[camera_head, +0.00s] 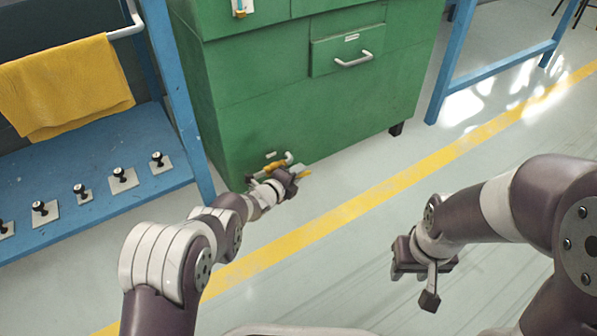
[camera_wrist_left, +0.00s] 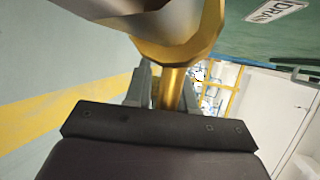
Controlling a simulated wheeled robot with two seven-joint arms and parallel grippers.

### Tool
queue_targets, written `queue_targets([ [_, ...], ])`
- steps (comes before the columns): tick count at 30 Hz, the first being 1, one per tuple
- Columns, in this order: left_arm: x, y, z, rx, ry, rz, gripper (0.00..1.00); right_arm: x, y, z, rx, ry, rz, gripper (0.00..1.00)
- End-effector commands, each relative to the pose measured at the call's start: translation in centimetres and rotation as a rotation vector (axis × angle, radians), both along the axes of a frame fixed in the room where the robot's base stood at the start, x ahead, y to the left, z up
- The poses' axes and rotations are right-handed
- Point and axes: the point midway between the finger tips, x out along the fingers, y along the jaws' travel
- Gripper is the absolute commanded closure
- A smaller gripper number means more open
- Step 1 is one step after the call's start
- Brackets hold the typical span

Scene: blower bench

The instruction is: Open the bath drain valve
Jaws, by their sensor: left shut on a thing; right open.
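The bath drain valve (camera_head: 264,169) is a brass-yellow fitting with a pale pipe low on the front of the green cabinet (camera_head: 268,92). My left gripper (camera_head: 300,173) is at the valve and partly hides it. In the left wrist view, the fingers of my left gripper (camera_wrist_left: 160,92) are shut on the yellow valve handle (camera_wrist_left: 174,88). The brass valve body shows just above them, with a "DRAIN" label (camera_wrist_left: 275,10) on the green panel beside it. My right gripper (camera_head: 428,280) is open and empty above the floor at the right.
A blue bench (camera_head: 100,190) at the left has several black knobs on pale plates on its lower shelf. A yellow towel (camera_head: 65,88) hangs on a rail there. A yellow line (camera_head: 370,195) crosses the floor.

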Motion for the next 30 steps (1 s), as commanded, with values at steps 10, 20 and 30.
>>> queue_targets([
  [10,0.1,-0.2,0.3,0.000,-0.006,-0.004,0.54,0.0,0.0,0.0,0.000,0.000,0.000,0.57],
  [20,-0.3,0.1,0.6,-0.001,-0.001,-0.001,0.54,0.0,0.0,0.7,0.000,0.000,0.000,0.57],
  [30,-7.1,4.2,3.7,0.000,0.000,0.000,0.54,0.0,0.0,8.1,0.000,-0.001,0.000,0.57],
])
